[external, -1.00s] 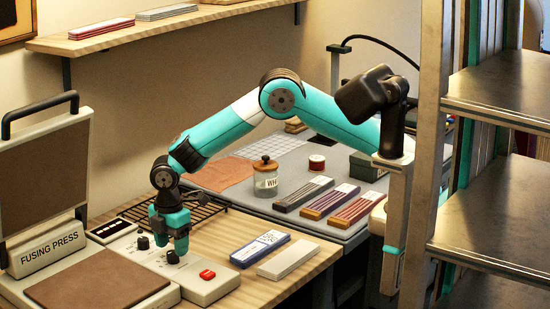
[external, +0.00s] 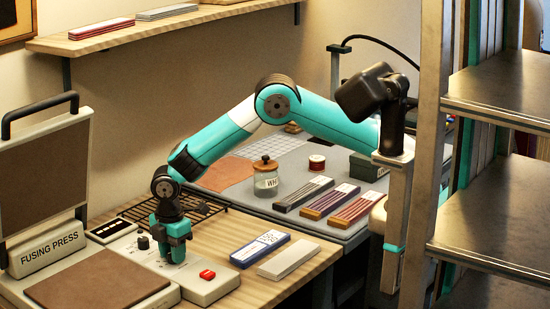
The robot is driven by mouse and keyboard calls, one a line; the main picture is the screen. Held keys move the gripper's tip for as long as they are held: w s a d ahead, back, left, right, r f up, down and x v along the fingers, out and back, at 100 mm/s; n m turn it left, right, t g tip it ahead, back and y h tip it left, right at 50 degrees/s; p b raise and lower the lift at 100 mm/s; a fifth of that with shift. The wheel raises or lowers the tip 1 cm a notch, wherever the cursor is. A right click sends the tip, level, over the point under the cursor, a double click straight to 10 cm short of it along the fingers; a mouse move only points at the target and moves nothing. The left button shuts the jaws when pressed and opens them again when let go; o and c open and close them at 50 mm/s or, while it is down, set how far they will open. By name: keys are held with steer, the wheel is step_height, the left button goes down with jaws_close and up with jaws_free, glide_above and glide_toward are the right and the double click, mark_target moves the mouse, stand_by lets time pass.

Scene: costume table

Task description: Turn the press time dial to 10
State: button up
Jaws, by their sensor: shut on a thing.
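The fusing press (external: 48,250) stands at the lower left with its lid raised. Its control panel (external: 205,285) carries a black dial (external: 143,242) that shows clear, and a red switch (external: 207,273). My gripper (external: 175,257) points down over the panel, to the right of the visible dial. It is shut on the second dial, which its fingers hide. I cannot read which dial is the press time one, nor the marks around the hidden dial.
A blue-and-white box (external: 260,248) and a pale block (external: 288,259) lie on the wooden table right of the panel. A dark wire rack (external: 205,207) lies behind my gripper. A glass jar (external: 266,181) stands on the grey mat. Metal shelving (external: 490,200) stands at the right.

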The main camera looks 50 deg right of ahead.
steer(key=shift+m, duration=0.3)
steer(key=m, duration=0.3)
steer(key=shift+b, duration=0.35)
steer(key=m, duration=0.4)
steer(key=shift+b, duration=0.3)
steer(key=m, duration=0.4)
steer(key=shift+m, duration=1.9)
steer(key=shift+r, duration=0.1)
steer(key=o, duration=0.9)
